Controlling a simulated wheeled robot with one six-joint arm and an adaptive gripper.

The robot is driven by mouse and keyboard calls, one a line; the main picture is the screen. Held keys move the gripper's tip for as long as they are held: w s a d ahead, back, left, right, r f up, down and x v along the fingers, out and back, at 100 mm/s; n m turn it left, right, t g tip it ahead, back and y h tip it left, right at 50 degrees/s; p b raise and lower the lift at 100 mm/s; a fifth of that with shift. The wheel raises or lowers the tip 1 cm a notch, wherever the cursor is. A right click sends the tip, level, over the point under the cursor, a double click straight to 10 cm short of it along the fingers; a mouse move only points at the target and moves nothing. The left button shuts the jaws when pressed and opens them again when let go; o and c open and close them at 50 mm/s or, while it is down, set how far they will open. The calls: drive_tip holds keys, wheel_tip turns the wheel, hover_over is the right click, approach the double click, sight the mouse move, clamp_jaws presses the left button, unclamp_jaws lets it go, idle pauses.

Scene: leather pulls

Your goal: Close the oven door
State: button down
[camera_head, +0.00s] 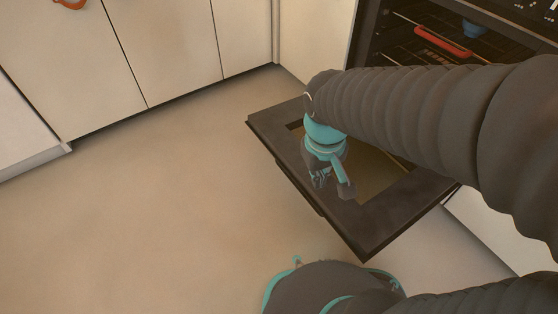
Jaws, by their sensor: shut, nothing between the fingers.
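The oven door (380,218) is dark with a glass window and hangs open, swung down and out from the oven (400,40) at the upper right. My gripper (332,186) appears over the door's inner face. It is shut and empty. I cannot tell whether it touches the door. My arm hides part of the door and the lower part of the oven opening.
A red item (443,41) and a blue item (474,28) are in the oven area. Pale cabinets (160,50) line the back left, with an orange-brown pull (70,4). The floor (150,200) left of the door is clear.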

drive_tip(key=w+a+f+n+h, duration=0.25)
drive_tip(key=f+n+h, duration=0.2)
drive_tip(key=f, duration=0.35)
drive_tip(key=w+a+f+n+h+p, duration=0.15)
drive_tip(key=a+f+n+h, duration=0.3)
drive_tip(key=f, duration=0.45)
drive_tip(key=w+a+f+n+h, duration=0.25)
drive_tip(key=f+n+h, duration=0.2)
drive_tip(key=f, duration=0.35)
drive_tip(key=w+a+n+t+h, duration=0.3)
drive_tip(key=w+a+n+t, duration=0.45)
drive_tip(key=t, duration=0.25)
drive_tip(key=x, duration=1)
drive_tip(key=shift+w, duration=0.3)
